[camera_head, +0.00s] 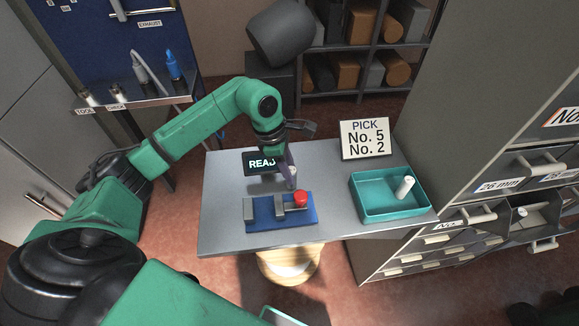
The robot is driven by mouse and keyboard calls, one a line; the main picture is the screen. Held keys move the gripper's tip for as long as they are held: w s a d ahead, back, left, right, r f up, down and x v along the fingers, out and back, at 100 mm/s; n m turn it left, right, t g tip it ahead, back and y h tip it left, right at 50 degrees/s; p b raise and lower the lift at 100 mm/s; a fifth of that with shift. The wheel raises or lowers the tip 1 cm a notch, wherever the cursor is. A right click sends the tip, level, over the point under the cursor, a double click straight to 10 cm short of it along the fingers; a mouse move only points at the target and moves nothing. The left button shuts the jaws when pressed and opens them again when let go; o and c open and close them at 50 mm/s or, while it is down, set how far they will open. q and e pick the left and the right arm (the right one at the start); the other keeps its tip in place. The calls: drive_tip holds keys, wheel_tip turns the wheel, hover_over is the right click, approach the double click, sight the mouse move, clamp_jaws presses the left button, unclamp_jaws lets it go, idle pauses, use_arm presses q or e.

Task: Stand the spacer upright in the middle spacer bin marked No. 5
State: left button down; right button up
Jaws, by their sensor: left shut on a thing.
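My left gripper (290,178) reaches down over the grey table and is shut on a small greyish piece, probably a spacer, just above the blue fixture (268,224). The piece is small and partly covered by the fingers, so its tilt is hard to tell. A white cylindrical spacer (404,187) leans in the teal tray (366,210) at the table's right. An open drawer (535,226) at the right edge holds a small white piece (523,211). I cannot make out which bin is marked No. 5. My right gripper is not in view.
The fixture carries a red knob (300,199). A sign (364,139) reading "PICK No. 5 No. 2" stands at the table's back right, and a dark display (260,162) behind the fixture. A grey drawer cabinet (425,245) borders the right. The table's left part (222,200) is clear.

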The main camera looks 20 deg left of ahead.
use_arm(q)
drive_tip(key=shift+a+f+b, duration=0.1)
drive_tip(key=shift+f+b, duration=0.2)
drive_tip(key=shift+f, duration=0.05)
drive_tip(key=c, duration=0.6)
unclamp_jaws()
drive_tip(key=shift+r, duration=0.1)
drive_tip(key=shift+o, duration=0.2)
